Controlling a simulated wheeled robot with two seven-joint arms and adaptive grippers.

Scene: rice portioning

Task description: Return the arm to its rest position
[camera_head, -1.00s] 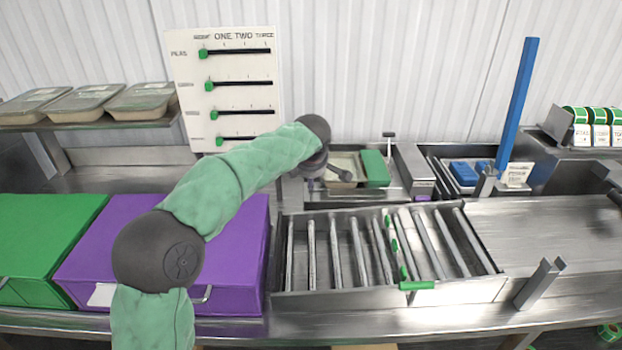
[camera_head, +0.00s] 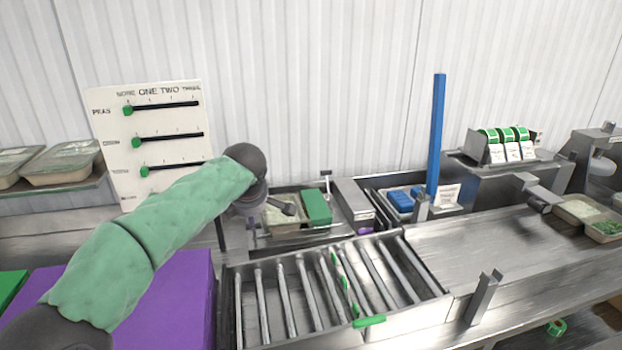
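My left arm, in a green sleeve with dark grey joints, comes in from the lower left and reaches across the purple box. Its dark wrist end, with the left gripper (camera_head: 284,207), is over the rear work area beside a tray (camera_head: 283,222) with pale contents and a green block (camera_head: 317,207). The gripper is small and partly hidden by the wrist, so its finger state and any hold are unclear. My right arm and gripper are not in view.
The purple box (camera_head: 185,285) stands at lower left. A blue post (camera_head: 437,135) rises behind. A slider board (camera_head: 165,110) stands behind the arm. The steel surface (camera_head: 500,240) at right is mostly clear.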

